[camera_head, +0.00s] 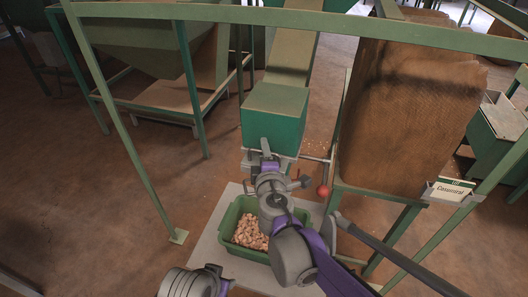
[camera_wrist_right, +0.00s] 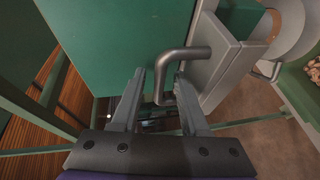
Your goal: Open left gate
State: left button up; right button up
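The green chute box (camera_head: 273,118) hangs under a hopper chute in the head view, and its green face (camera_wrist_right: 110,40) fills the upper left of the right wrist view. A grey metal gate plate (camera_wrist_right: 222,60) stands beside that face, with a bent grey bar handle (camera_wrist_right: 185,53). My right gripper (camera_wrist_right: 160,105) is open, its two fingers apart with the handle's lower end between them. I cannot tell whether they touch it. In the head view my right gripper (camera_head: 260,160) is just under the box, partly hidden by its wrist. My left gripper is not visible.
A green crate of nuts (camera_head: 231,218) stands on a pale floor plate (camera_head: 208,243) below. A rod with a red ball (camera_head: 322,190) sticks out right of the box. Green frame posts (camera_head: 135,150) and a brown-sided hopper (camera_head: 405,110) flank the area.

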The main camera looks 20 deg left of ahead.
grip_shut()
jog(key=shift+s, duration=0.1)
dwell(1.2)
